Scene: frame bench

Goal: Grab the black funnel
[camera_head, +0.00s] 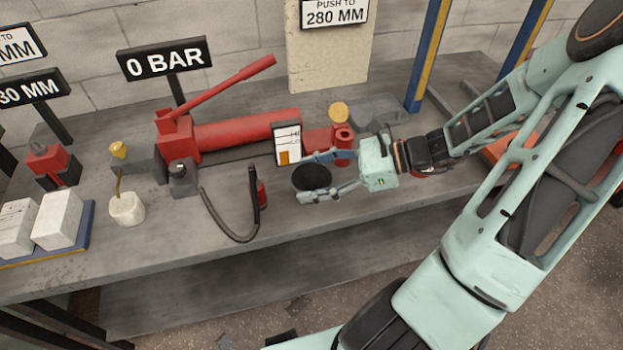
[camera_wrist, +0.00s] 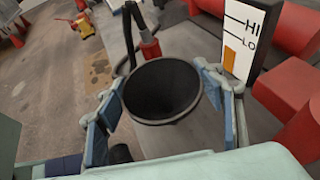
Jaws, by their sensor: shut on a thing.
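The black funnel (camera_wrist: 162,92) shows in the wrist view with its wide round mouth toward the camera, between the two fingers of my gripper (camera_wrist: 166,108). The fingers are shut on it, one on each side. In the head view the funnel (camera_head: 311,177) is a dark round shape at the end of my gripper (camera_head: 322,178), over the bench's front part. The funnel's spout is hidden in both views. I cannot tell how far it is above the bench top.
A red hand pump (camera_head: 235,135) with a long handle lies behind on the bench (camera_head: 285,222). A HI/LO level gauge (camera_head: 288,144) stands close behind the funnel. A black hose (camera_head: 222,228) with a red end lies to the left. A white cup (camera_head: 127,208) stands further left.

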